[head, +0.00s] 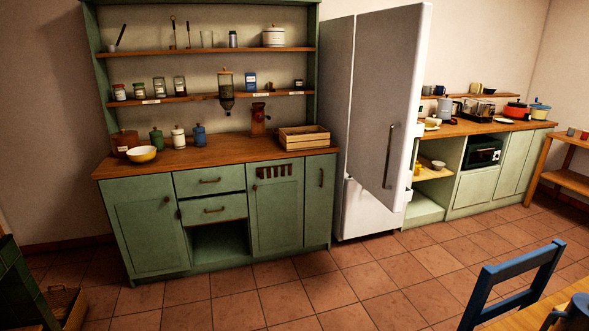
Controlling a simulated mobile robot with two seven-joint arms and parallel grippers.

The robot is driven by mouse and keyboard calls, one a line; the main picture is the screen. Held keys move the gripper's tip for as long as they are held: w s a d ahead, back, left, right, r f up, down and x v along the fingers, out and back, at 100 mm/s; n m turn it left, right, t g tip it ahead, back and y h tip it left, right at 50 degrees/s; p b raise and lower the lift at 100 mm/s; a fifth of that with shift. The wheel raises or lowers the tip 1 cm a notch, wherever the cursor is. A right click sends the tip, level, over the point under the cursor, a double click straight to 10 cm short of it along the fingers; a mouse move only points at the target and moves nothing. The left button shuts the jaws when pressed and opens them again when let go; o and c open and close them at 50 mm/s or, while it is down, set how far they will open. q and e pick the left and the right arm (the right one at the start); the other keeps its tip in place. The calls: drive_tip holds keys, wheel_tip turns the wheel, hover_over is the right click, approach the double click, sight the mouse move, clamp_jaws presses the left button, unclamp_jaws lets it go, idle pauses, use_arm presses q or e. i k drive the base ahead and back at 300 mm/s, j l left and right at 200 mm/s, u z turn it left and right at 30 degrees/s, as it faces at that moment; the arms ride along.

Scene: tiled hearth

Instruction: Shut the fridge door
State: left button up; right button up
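The white fridge (338,130) stands upright between the green dresser and the kitchen counter. Its tall upper door (382,90) is open and swung out toward me and to the right. A dark vertical handle (389,155) is on the door's outer face. Door shelves show at the door's right edge, but most of the fridge's inside is hidden behind the door. The white lower front (370,212) below the door looks closed. Neither of my grippers is in the head view.
A blue chair (515,280) and a table corner (540,315) are at the lower right. The tiled floor (320,290) before the fridge is clear.

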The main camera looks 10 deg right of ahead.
sight(391, 44)
drive_tip(key=i+j+z, duration=0.35)
drive_tip(key=i, duration=0.15)
drive_tip(key=i+j+z, duration=0.75)
drive_tip(key=j, duration=0.25)
drive_tip(key=i, duration=0.1)
